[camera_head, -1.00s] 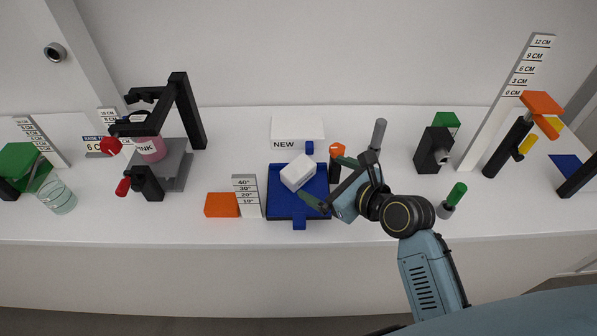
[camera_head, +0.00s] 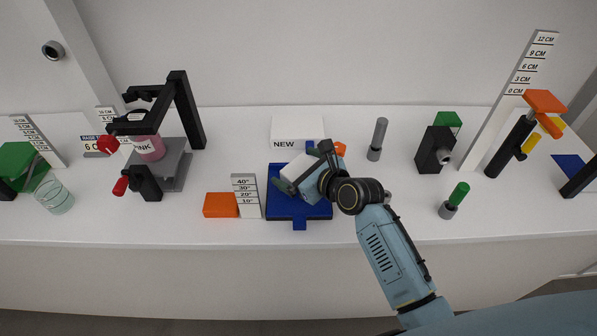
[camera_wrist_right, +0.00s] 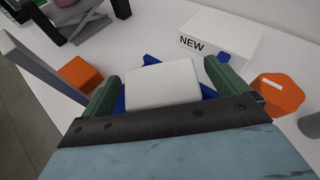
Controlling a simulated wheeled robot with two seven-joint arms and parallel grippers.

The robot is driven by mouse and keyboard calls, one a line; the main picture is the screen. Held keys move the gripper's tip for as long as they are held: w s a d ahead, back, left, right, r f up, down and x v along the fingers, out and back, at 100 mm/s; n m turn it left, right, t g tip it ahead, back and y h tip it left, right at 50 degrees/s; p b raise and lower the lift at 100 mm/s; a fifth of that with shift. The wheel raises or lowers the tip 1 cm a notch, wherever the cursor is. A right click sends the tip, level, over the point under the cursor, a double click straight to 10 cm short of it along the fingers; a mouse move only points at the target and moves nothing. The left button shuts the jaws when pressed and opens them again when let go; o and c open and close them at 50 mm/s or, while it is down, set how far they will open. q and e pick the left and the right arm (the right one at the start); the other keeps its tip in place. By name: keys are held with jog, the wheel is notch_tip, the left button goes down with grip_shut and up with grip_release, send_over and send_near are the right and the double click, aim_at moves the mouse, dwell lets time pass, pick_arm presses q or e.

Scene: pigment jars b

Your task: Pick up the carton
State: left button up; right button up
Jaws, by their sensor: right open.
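The carton is a small white box (camera_head: 294,170) over the blue tray (camera_head: 290,207), partly hidden by my right gripper. In the right wrist view the carton (camera_wrist_right: 163,84) lies between the two green fingers of my right gripper (camera_wrist_right: 180,88), with the blue tray (camera_wrist_right: 150,60) showing behind it. The fingers are apart, and a gap shows on each side of the carton. In the head view my right gripper (camera_head: 296,166) reaches over the tray from the right. My left gripper is not in view.
A white box marked NEW (camera_head: 297,131) stands behind the tray. An orange block (camera_head: 221,205) and an angle scale plate (camera_head: 246,196) stand left of it. An orange piece (camera_wrist_right: 276,93) is close to the right finger. A grey post (camera_head: 377,139) stands to the right.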

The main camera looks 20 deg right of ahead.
jog(key=c, duration=1.1)
